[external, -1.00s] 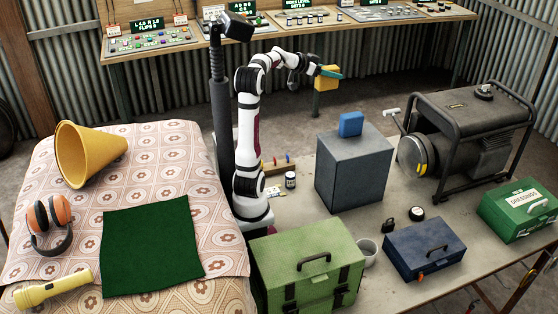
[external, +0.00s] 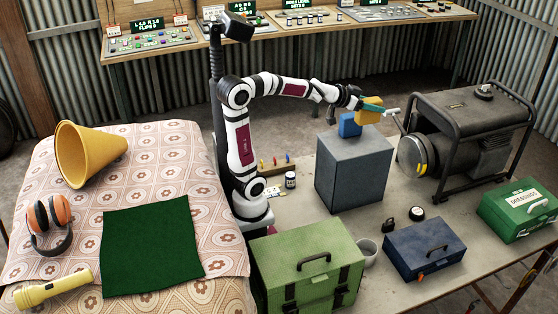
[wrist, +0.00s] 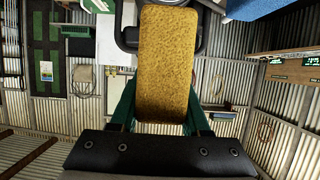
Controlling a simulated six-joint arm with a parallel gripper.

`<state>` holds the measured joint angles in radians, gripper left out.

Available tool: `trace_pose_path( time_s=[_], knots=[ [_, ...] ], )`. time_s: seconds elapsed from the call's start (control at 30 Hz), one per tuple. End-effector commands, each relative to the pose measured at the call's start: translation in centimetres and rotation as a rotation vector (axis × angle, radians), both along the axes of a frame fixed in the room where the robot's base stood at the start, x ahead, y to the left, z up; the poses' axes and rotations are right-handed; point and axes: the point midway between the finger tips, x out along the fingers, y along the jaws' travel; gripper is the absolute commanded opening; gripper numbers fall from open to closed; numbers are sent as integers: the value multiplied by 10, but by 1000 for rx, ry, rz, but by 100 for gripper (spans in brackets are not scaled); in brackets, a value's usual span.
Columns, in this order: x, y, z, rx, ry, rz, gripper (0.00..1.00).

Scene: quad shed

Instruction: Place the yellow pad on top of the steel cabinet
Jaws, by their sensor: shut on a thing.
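The yellow pad (external: 370,109) is held between the green fingers of my gripper (external: 374,104). In the wrist view the yellow pad (wrist: 166,63) stands upright between the green fingers (wrist: 160,110). The grey steel cabinet (external: 354,172) stands on the table, and a blue block (external: 350,125) sits on its top. In the external view the yellow pad appears just above and to the right of the blue block, over the back of the cabinet top. I cannot tell whether the pad touches the blue block.
A black-framed generator (external: 465,140) stands right of the cabinet, its handle close to my gripper. A green case (external: 308,272), a dark blue toolbox (external: 424,248), a mug (external: 366,252) and a padlock (external: 388,226) are in front. A green first-aid box (external: 520,208) is at the right.

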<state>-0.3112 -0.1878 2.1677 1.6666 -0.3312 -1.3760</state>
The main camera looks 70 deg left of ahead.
Motion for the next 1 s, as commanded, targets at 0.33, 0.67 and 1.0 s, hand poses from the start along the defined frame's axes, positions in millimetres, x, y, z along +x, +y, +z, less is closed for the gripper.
trace_pose_path(
  time_s=[0.33,0.67,1.0],
  knots=[
    [0,0,-37,-5,5,-2,0],
    [0,0,-97,-6,5,-1,0],
    [0,1,-106,1,-2,0,0]
  ],
)
